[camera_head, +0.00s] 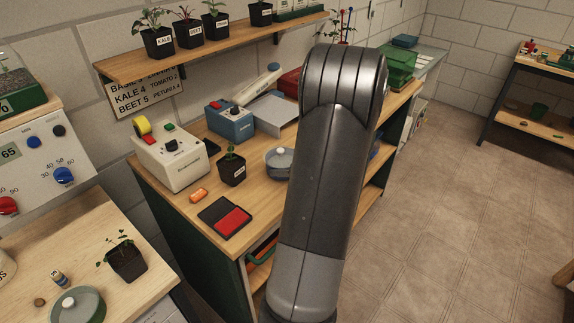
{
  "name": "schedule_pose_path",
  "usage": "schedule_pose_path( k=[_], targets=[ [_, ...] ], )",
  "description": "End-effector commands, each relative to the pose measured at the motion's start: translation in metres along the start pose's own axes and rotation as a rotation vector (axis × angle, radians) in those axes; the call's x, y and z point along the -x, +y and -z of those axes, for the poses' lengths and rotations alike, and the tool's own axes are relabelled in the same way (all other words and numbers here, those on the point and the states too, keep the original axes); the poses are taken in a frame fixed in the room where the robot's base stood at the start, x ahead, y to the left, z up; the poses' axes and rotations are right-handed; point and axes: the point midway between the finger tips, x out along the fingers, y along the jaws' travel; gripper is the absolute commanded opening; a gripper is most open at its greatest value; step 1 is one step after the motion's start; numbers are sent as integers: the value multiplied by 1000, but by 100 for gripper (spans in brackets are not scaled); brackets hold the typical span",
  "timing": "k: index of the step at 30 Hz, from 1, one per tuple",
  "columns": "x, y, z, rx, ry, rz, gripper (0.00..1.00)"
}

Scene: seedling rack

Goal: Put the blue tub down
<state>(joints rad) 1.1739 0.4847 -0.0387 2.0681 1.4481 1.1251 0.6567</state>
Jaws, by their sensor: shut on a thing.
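My arm (325,180) rises through the middle of the view and covers part of the workbench. My gripper is not in view, hidden behind the arm or outside the picture. I cannot make out a blue tub for certain. A small bit of something blue shows just right of the arm, by the bench's side, too covered to name. A blue box (231,124) with a grey top and a red part stands on the workbench top (190,208), apart from my arm in the picture.
On the bench stand a white label machine (168,160), a seedling pot (232,170), a round grey pan (278,163) and a red-and-black pad (226,217). A shelf (225,52) of seedlings hangs above. The floor (460,200) at the right is clear.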

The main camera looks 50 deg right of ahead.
Motion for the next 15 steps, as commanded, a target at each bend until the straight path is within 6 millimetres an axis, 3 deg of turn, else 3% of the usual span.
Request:
schedule_pose_path(
  k=[3, 12, 13, 15],
  targets=[
    [-5, 0, 11, -1, -2, 0, 62],
    [-6, 0, 12, 1, -2, 0, 62],
    [-6, 0, 13, 1, -1, 0, 93],
    [-6, 0, 13, 1, -1, 1, 99]
  ],
)
